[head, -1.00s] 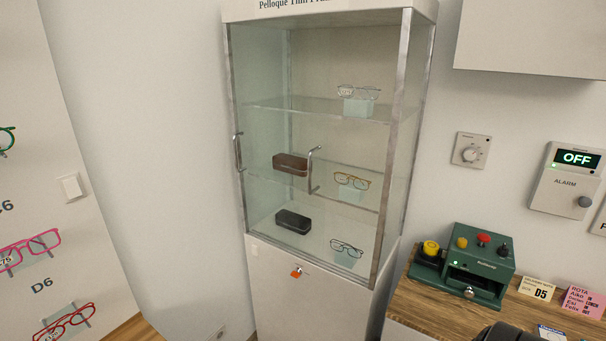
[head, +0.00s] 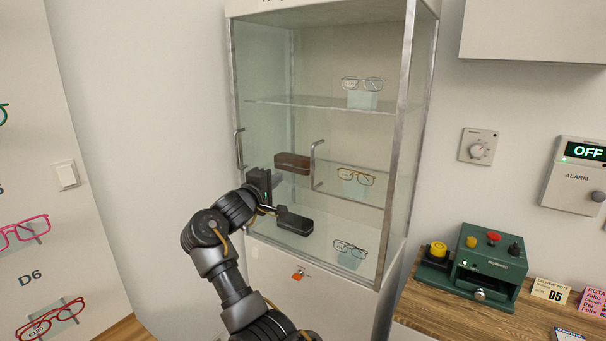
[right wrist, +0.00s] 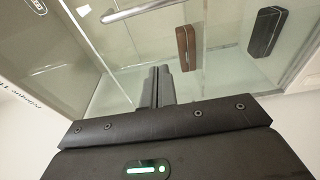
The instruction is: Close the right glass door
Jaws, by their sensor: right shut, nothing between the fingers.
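The tall white cabinet (head: 310,285) has a glass front in metal framing. A vertical metal handle (head: 317,165) is near the middle of the front, on the right glass door (head: 345,140). A second handle (head: 239,150) is at the left edge. I cannot tell how far the right door stands open. My right gripper (head: 268,188) is in front of the left half of the glass, left of and below the middle handle. In the right wrist view its fingers (right wrist: 157,85) are together and empty, apart from the handle (right wrist: 140,12). My left gripper is not in view.
Behind the glass are a brown case (head: 293,163), a black case (head: 294,221) and several glasses on stands. A wooden counter (head: 430,308) with a green machine (head: 478,264) stands at the right. A glasses display panel (head: 70,240) is at the left.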

